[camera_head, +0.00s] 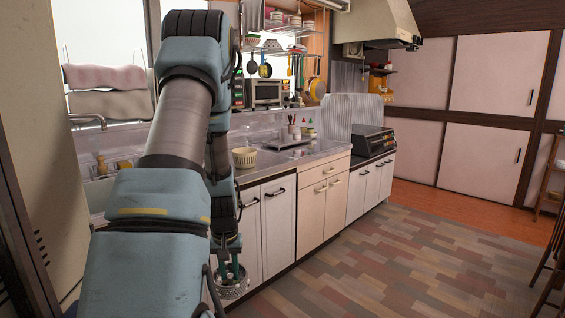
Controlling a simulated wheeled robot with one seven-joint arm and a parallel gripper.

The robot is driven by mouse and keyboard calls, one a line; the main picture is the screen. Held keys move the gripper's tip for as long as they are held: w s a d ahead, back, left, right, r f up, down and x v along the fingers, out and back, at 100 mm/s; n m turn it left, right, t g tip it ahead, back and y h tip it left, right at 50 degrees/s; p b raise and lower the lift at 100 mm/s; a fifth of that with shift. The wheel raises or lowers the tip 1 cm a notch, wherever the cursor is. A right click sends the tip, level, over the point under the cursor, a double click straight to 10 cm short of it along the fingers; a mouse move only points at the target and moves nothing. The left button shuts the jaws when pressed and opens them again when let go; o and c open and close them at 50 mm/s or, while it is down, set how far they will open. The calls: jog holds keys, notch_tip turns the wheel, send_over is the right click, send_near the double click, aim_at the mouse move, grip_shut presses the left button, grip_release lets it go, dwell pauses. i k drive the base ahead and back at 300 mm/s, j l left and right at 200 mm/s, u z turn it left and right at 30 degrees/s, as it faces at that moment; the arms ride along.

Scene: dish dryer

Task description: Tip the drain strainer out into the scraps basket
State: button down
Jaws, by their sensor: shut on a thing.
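My gripper (232,270) hangs low, in front of the white cabinet doors and below the counter top. It is shut on a small round metallic basket with a perforated wall, which appears to be the drain strainer (234,291). The strainer hangs under the fingers, its rim looking roughly level; what is inside cannot be made out. A cream ribbed basket (244,157), likely the scraps basket, stands upright on the counter edge, above and slightly right of my gripper. My own arm hides much of the sink area at left.
The steel counter (318,150) runs back to the right, with a tray of utensils (291,142) and a black stove (372,141). White cabinets (279,222) stand close beside my gripper. The patterned floor (400,260) at right is clear.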

aim_at(244, 158)
jog(key=i+j+z, duration=0.35)
jog(key=j, duration=0.4)
jog(key=i+j+z, duration=0.2)
jog(key=j, duration=0.2)
jog(key=i, duration=0.05)
